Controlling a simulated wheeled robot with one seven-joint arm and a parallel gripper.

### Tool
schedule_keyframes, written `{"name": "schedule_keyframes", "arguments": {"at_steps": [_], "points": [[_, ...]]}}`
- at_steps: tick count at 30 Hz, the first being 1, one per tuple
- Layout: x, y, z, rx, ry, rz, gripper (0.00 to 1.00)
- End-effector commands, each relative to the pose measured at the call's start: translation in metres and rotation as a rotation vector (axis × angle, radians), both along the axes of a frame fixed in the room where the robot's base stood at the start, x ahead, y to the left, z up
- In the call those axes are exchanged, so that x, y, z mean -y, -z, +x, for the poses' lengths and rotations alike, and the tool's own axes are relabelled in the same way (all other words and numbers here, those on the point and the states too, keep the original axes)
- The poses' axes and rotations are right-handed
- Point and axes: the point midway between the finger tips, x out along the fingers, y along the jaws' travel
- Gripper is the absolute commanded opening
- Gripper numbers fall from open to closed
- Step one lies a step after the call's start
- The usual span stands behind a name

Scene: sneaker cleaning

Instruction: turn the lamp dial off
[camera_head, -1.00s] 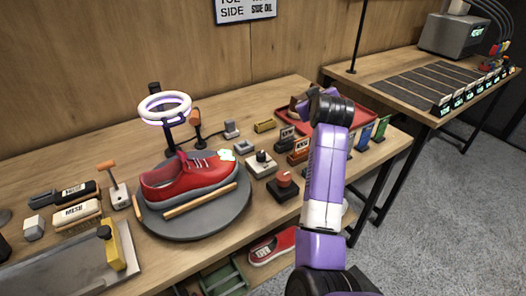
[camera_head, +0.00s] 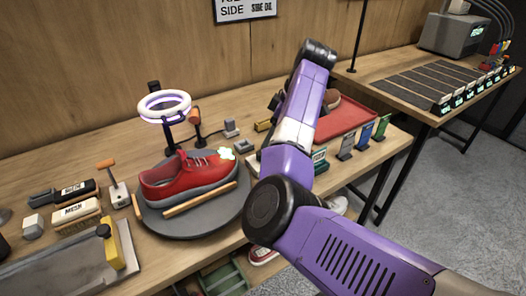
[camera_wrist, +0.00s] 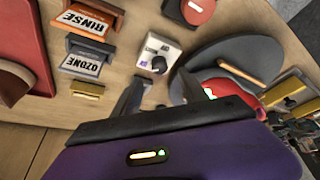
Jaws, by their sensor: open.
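The ring lamp (camera_head: 165,105), white with a purple tint, stands behind the red sneaker (camera_head: 187,173).
A red knob (camera_wrist: 197,9) on a dark base is beyond the dial. The round turntable (camera_wrist: 222,54) with the sneaker is to its right. Rinse (camera_wrist: 86,22) and ozone (camera_wrist: 82,65) blocks stand left. A red tray (camera_head: 345,118) lies at the back right.

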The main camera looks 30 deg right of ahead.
Motion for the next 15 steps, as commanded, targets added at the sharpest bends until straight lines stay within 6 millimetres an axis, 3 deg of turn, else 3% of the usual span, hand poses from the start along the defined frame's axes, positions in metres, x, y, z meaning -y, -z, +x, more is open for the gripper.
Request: {"name": "schedule_keyframes", "arguments": {"at_steps": [1,9,15], "points": [[-0.002,0.011,0.002,-0.003,-0.001,0.002,0.51],[-0.012,0.045,0.014,-0.001,0.001,0.001,0.51],[-0.016,0.059,0.019,0.001,0.003,0.0,0.51]]}}
